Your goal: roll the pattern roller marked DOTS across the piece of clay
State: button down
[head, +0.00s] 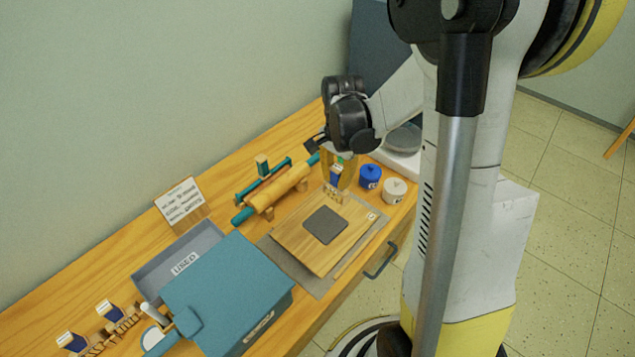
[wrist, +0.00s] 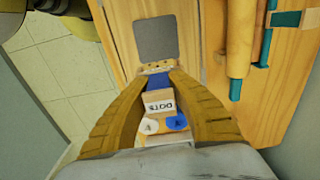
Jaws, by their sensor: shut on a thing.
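My gripper (head: 340,168) is shut on the DOTS roller (head: 336,177), which has a blue and white handle. In the wrist view, the yellow fingers (wrist: 159,86) hold it from both sides, and its DOTS label (wrist: 160,107) shows between them. The wooden roller end (wrist: 157,67) points toward the clay. The piece of clay (head: 325,225) is a flat dark grey square on a wooden board (head: 290,240); it also shows in the wrist view (wrist: 157,40). The roller is at the board's far edge, beside the clay. I cannot tell whether it touches the board.
A rolling pin (head: 280,187) rests on a rack left of the board. A blue jar (head: 370,176) and a white jar (head: 395,190) stand right of the roller. A grey USED tray (head: 150,268), a teal box (head: 228,285) and two other rollers (head: 108,309) are nearer left.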

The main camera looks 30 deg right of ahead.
aim_at(337, 198)
jog(key=shift+d+f+m, duration=0.15)
jog(key=shift+f+m, duration=0.1)
jog(key=shift+m, duration=0.05)
jog(key=shift+f+b, duration=2.45)
jog(key=shift+f, duration=0.7)
jog(key=shift+f+b, duration=0.55)
jog(key=shift+f, duration=0.05)
